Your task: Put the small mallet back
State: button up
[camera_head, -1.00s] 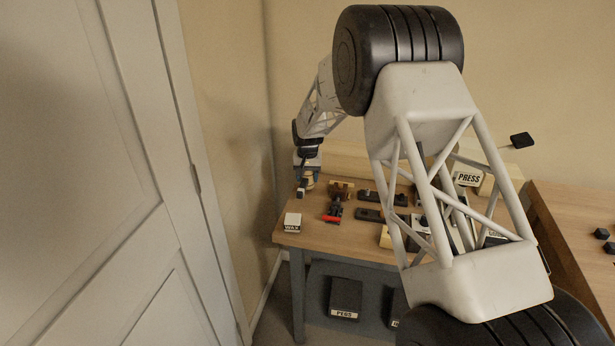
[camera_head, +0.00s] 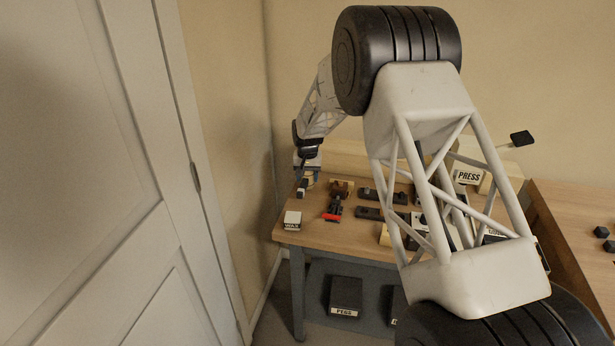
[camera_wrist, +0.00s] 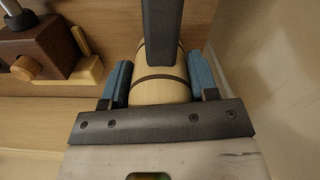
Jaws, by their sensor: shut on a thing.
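The small mallet (camera_wrist: 162,90) has a pale wooden barrel head with a dark band and a dark handle running toward the top of the wrist view. My gripper (camera_wrist: 160,88) is shut on the head, with a blue pad on each side. In the head view, my gripper (camera_head: 306,172) is at the back left corner of the bench, beside the wall. A pale bit of the mallet (camera_head: 309,181) shows just under it. Whether the mallet touches the bench top is unclear.
A dark brown wooden block tool (camera_wrist: 38,45) stands left of the mallet in the wrist view. In the head view, the WAX box (camera_head: 292,220) sits at the bench's front left corner, near a red-and-black tool (camera_head: 333,211). Dark tools lie further right. The wall is close on the left.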

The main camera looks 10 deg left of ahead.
jog(key=shift+f, duration=0.25)
dwell(0.4)
jog(key=o, duration=1.4)
jog(key=shift+r, duration=0.2)
jog(key=shift+r, duration=3.3)
